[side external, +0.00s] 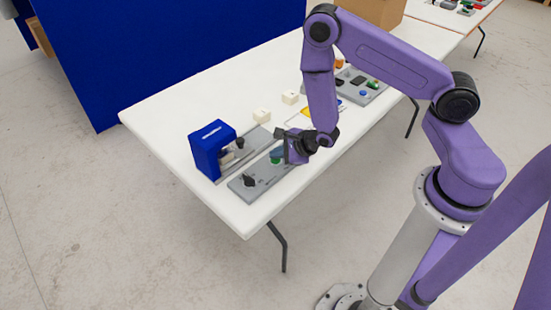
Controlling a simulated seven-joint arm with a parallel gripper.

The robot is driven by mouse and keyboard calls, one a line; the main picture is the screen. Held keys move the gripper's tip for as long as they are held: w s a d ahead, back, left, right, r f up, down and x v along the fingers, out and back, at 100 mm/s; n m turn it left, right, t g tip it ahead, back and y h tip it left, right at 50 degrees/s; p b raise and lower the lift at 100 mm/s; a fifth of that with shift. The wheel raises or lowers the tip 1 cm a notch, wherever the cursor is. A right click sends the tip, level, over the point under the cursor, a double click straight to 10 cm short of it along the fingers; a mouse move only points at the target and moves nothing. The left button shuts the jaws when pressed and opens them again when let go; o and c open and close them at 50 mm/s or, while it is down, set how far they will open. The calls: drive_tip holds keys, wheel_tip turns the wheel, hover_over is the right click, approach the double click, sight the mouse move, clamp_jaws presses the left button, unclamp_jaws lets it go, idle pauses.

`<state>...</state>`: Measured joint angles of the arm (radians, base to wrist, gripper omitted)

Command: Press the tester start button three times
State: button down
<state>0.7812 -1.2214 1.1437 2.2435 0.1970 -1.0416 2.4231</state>
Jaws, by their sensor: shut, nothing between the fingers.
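The blue tester (208,150) stands upright at the left of the white table. In front of it lies a grey control panel (262,182) with a black knob (249,181) at its left end. A green button (276,160) shows toward the panel's right part, small and partly covered by my gripper. My gripper (283,152) is shut and empty, with its dark fingers right over or beside the green button. I cannot tell from this view whether they touch it. The panel's right end is hidden behind my gripper.
Two pale foam blocks (262,115) (290,97) lie on the white table (185,109) behind the panel. Another grey panel (376,91) with coloured buttons is farther right, partly behind my arm. A cardboard box (376,12) and a blue partition (160,45) stand at the back.

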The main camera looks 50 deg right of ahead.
sight(278, 161)
drive_tip(key=shift+r, duration=3.25)
